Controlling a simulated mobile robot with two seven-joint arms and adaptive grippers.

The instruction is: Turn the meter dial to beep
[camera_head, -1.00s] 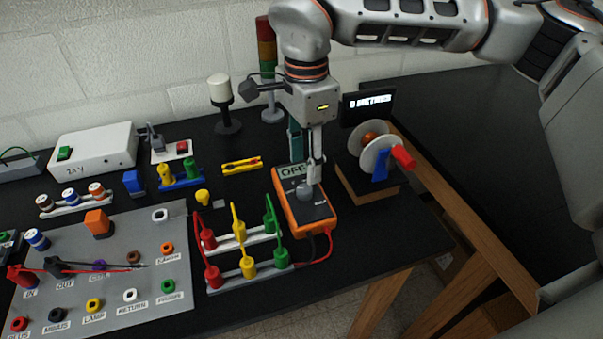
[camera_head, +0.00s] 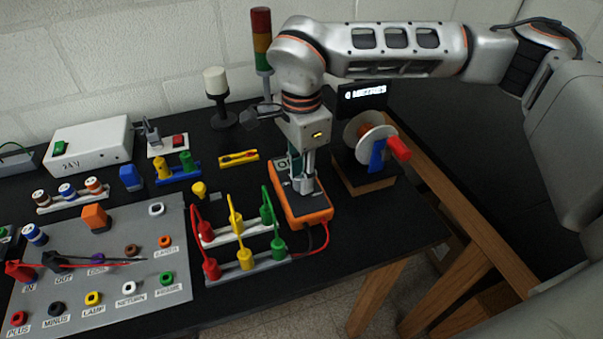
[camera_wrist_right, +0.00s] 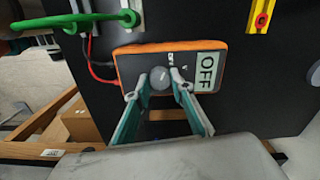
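The meter (camera_head: 314,217) is an orange box with a dark face, lying on the black bench; it also shows in the right wrist view (camera_wrist_right: 120,66). Its screen (camera_wrist_right: 207,70) reads OFF. The grey round dial (camera_wrist_right: 160,78) sits on its face. My right gripper (camera_wrist_right: 158,82) points down at the meter, one fingertip on each side of the dial. The fingers look apart, with a small gap to the dial; contact cannot be told. In the head view my right gripper (camera_head: 309,190) hides the dial and most of the screen. My left gripper is not in view.
Red, yellow and green leads (camera_head: 236,222) arch over terminal strips left of the meter, near my gripper. A red lead (camera_head: 326,238) runs from the meter's end. A reel with a red handle (camera_head: 371,148) stands to the right. A grey socket panel (camera_head: 120,235) lies left.

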